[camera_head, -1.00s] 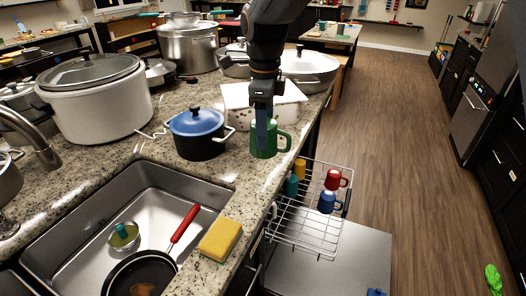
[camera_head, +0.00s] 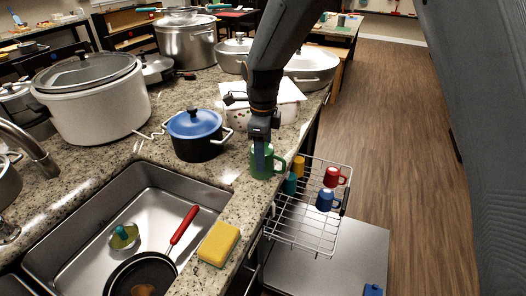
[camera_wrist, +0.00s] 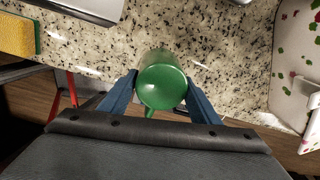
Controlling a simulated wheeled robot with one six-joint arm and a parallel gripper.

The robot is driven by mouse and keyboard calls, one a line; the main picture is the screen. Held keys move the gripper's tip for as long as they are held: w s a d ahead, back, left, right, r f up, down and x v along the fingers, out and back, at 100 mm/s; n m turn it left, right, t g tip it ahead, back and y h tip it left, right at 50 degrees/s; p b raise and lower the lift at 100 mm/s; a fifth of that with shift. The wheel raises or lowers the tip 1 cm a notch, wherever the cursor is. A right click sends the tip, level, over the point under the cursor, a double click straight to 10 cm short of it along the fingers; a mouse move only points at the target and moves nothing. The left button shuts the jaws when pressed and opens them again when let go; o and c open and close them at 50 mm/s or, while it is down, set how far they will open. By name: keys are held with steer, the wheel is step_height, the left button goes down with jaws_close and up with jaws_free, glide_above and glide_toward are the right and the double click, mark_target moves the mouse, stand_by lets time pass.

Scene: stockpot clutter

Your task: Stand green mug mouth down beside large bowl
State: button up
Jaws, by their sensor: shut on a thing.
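The green mug (camera_head: 261,164) is between the fingers of my gripper (camera_head: 258,150), over the granite counter to the right of the blue-lidded pot. My gripper is shut on it. In the wrist view the green mug (camera_wrist: 162,82) shows a smooth closed round face toward the camera, so its mouth seems to point down. Its handle points right in the head view. I cannot tell whether its rim touches the counter. No large bowl is plain to see; a white spotted vessel (camera_head: 234,115) stands just behind the mug, partly hidden by my arm.
A black pot with a blue lid (camera_head: 196,124) stands left of the mug. A wire rack (camera_head: 300,236) with several coloured mugs juts out below the counter edge at right. A yellow sponge (camera_head: 218,243) lies by the sink (camera_head: 75,232). Bare counter lies in front of the mug.

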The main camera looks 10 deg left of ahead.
steer(key=shift+f, duration=0.2)
steer(key=o, duration=1.2)
steer(key=shift+o, duration=0.2)
step_height(320, 180, up, 12)
steer(key=b, duration=0.4)
steer(key=s+d+f+n, duration=0.4)
steer(key=d+n, duration=0.2)
steer(key=d, duration=0.5)
steer(key=s+d+f+n, duration=0.4)
steer(key=s+d+n, duration=0.1)
steer(key=d, duration=0.6)
steer(key=s+d+f+n+t, duration=0.1)
steer(key=s+d+f+n, duration=0.3)
steer(key=d+n, duration=0.3)
steer(key=s+d, duration=0.1)
steer(key=d, duration=0.3)
steer(key=shift+s, duration=0.2)
steer(key=shift+a, duration=0.1)
